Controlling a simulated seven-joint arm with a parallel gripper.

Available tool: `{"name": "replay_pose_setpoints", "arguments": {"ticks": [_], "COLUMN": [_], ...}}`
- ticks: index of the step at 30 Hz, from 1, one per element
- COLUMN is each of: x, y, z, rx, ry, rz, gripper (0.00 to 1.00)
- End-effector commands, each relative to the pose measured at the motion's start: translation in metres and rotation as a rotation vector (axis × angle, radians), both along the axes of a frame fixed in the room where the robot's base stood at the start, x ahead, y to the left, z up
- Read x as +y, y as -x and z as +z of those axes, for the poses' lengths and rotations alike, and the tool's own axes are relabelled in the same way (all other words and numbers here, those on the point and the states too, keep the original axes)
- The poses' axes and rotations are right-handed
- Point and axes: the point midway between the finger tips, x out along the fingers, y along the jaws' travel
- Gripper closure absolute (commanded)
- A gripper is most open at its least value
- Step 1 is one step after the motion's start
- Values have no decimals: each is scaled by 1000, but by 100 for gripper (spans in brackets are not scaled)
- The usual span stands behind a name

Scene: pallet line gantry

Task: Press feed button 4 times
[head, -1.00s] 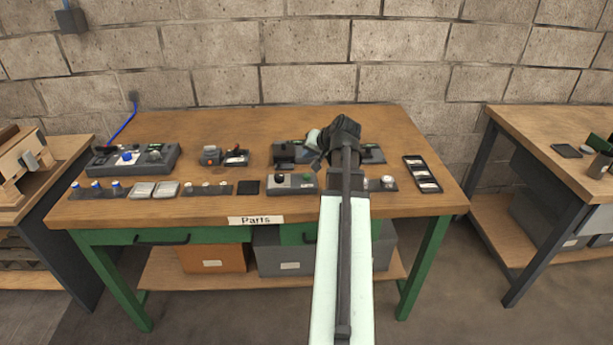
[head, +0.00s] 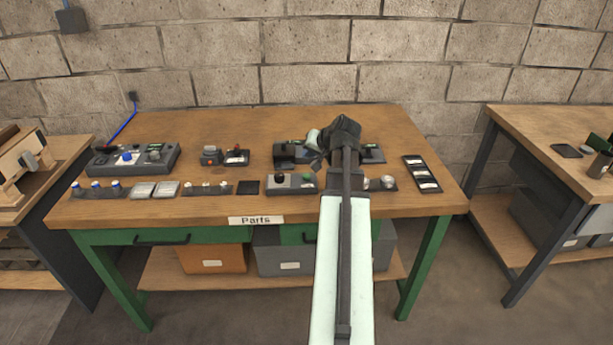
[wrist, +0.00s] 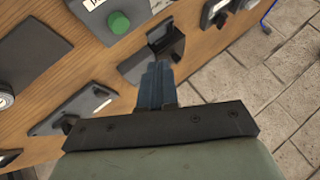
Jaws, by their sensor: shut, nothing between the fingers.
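A green round button (wrist: 118,22) sits on a grey control box at the upper left of the wrist view. The same box (head: 291,190) shows in the head view near the table's front edge, with a dark knob (head: 280,178) and the green button (head: 307,178). My gripper (wrist: 155,68) is shut and empty, apart from the green button. Its fingers overlap a dark open-topped device (wrist: 140,64) in the wrist view; contact cannot be told.
A blue-knobbed grey panel (head: 150,160) stands at the back left. A small device with a red part (head: 237,158) is left of the dark units. A black tray (head: 421,174) lies at the right. Small parts line the front edge. Bare wood lies along the back.

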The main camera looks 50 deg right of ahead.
Motion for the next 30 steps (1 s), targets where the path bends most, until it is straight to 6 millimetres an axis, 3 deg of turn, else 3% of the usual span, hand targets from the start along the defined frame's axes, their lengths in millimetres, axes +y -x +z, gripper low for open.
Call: {"name": "replay_pose_setpoints", "arguments": {"ticks": [15,25,30], "x": [0,-1,0], "y": [0,0,0], "z": [2,35,38], "rx": [-1,-1,1], "ry": [1,2,-1], "rz": [-1,0,1], "gripper": [100,100,100]}}
